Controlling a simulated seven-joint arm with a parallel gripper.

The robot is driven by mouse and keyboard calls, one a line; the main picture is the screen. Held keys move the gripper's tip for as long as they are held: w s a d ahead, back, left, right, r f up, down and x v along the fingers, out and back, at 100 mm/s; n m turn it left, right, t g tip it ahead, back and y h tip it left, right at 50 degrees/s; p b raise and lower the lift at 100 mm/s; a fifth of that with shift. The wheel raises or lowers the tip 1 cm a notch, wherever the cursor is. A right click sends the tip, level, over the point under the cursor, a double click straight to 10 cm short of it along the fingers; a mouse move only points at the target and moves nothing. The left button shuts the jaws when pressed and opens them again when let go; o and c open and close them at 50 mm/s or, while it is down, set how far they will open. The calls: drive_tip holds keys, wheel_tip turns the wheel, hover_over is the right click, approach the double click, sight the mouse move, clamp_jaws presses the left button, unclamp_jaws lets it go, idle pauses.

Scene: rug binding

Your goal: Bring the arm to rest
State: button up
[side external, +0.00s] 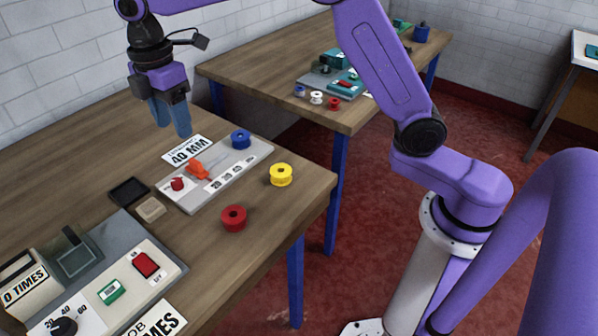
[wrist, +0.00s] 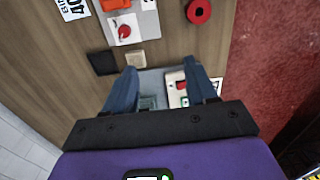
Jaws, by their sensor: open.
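My gripper (side external: 172,117) hangs above the wooden table at the upper left of the side external view. Its two blue fingers point down, and they stand apart with nothing between them. In the wrist view my gripper (wrist: 165,82) is open and empty, high over the table. The fingertips are above the tabletop and touch nothing that I can see.
A grey board (side external: 247,163) with a blue spool (side external: 241,139) and an orange part (side external: 199,169) lies near my gripper. Yellow (side external: 281,174) and red (side external: 233,218) spools stand on bare wood. A grey machine panel (side external: 172,262) is at the front. A second table (side external: 232,70) stands behind.

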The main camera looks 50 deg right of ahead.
drive_tip(key=s+d+f+m, duration=0.1)
drive_tip(key=s+d+m, duration=0.1)
drive_tip(key=s+d, duration=0.4)
drive_tip(key=s+d+f+m, duration=0.2)
drive_tip(key=s+d, duration=0.4)
drive_tip(key=s, duration=1)
drive_tip(key=s+d+f+m, duration=0.1)
drive_tip(key=s+d+f, duration=0.1)
drive_tip(key=s+d, duration=0.4)
drive_tip(key=s, duration=0.5)
drive_tip(key=shift+d+f+m, duration=0.2)
drive_tip(key=shift+f+m, duration=0.05)
drive_tip(key=shift+m, duration=0.15)
